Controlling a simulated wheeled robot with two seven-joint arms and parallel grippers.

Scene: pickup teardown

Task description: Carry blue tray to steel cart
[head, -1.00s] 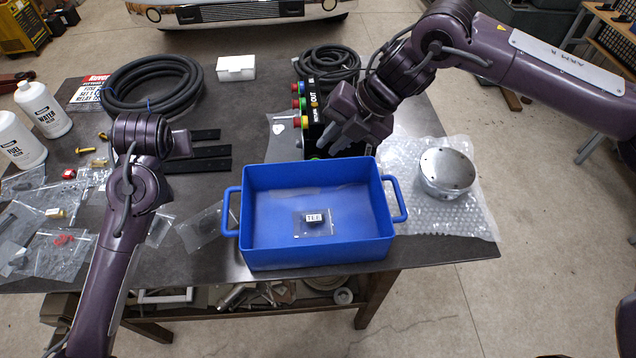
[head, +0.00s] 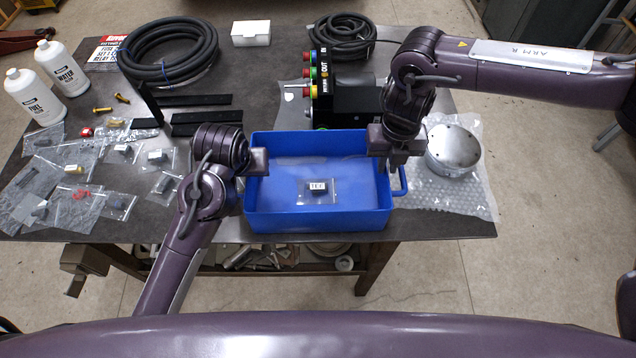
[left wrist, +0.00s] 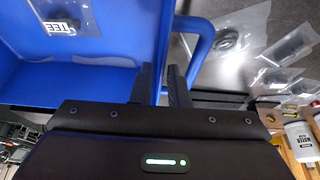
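The blue tray (head: 318,224) sits level on the dark workbench near its front edge. A small clear bag labelled TEE (head: 317,190) lies inside it. My left gripper (head: 258,172) is at the tray's left side. In the left wrist view, the fingers of my left gripper (left wrist: 164,84) are apart, one on each side of the tray wall (left wrist: 161,45), beside the handle (left wrist: 205,38). My right gripper (head: 397,158) is over the tray's right rim near the right handle (head: 401,184), its fingers apart. Whether they touch the tray is unclear. No steel cart is identifiable.
A black box with coloured knobs (head: 350,103) stands just behind the tray. A round metal part (head: 453,150) on bubble wrap is close on the right. Black bars (head: 205,117), small bags (head: 75,170), bottles (head: 62,68) and coiled hose (head: 168,50) occupy the left and back.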

